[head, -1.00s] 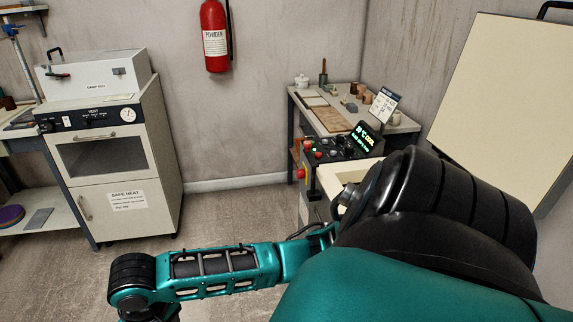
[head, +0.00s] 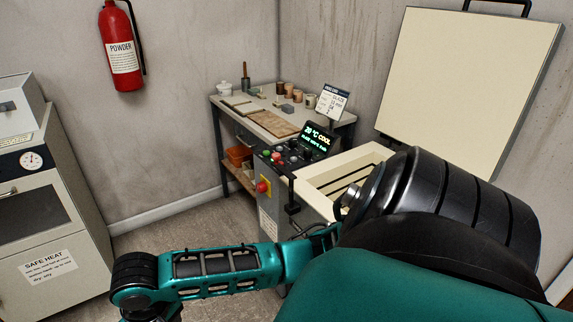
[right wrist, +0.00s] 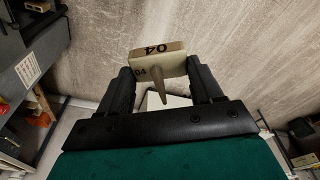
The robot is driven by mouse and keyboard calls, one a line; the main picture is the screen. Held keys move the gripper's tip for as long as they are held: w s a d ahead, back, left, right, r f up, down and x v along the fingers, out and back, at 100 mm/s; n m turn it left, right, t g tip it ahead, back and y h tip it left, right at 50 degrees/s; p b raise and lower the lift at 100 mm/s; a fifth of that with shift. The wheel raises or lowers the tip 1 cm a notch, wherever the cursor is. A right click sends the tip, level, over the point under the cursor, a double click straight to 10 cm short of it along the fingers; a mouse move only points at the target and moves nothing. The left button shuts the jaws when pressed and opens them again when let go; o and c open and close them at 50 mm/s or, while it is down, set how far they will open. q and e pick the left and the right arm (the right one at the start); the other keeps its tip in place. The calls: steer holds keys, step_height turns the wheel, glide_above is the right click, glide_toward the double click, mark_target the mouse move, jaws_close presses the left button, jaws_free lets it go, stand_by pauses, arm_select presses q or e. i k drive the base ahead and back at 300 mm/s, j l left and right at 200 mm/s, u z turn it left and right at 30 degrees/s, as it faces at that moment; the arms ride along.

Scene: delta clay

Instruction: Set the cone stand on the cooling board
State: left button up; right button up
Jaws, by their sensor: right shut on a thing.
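The cone stand (right wrist: 172,66) is a cream block marked 04 with a pointed cone, seen in the right wrist view. My right gripper (right wrist: 160,76) is shut on it, with one black finger at each side. The floor and wall show behind it. In the head view, a flat brown board (head: 273,124) lies on the back worktable; no label confirms it as the cooling board. My arm crosses the bottom of the head view, and neither gripper shows there.
A cream kiln (head: 312,186) with its lid (head: 465,80) raised stands at the right, beside a control box (head: 285,165) reading 20 °C COOL. Small pots and a sign (head: 331,102) stand on the worktable (head: 220,101). A cabinet (head: 45,215) stands at left. Floor between is clear.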

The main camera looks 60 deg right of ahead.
mark_target(273, 123)
steer(key=i+z, duration=0.75)
steer(key=i, duration=0.2)
steer(key=i+z, duration=0.35)
steer(key=i, duration=0.15)
steer(key=i+j+z, duration=0.1)
steer(key=i+z, duration=0.2)
steer(key=i, duration=0.2)
steer(key=i+z, duration=0.35)
steer(key=i, duration=0.15)
steer(key=i+z, duration=0.35)
steer(key=i, duration=0.15)
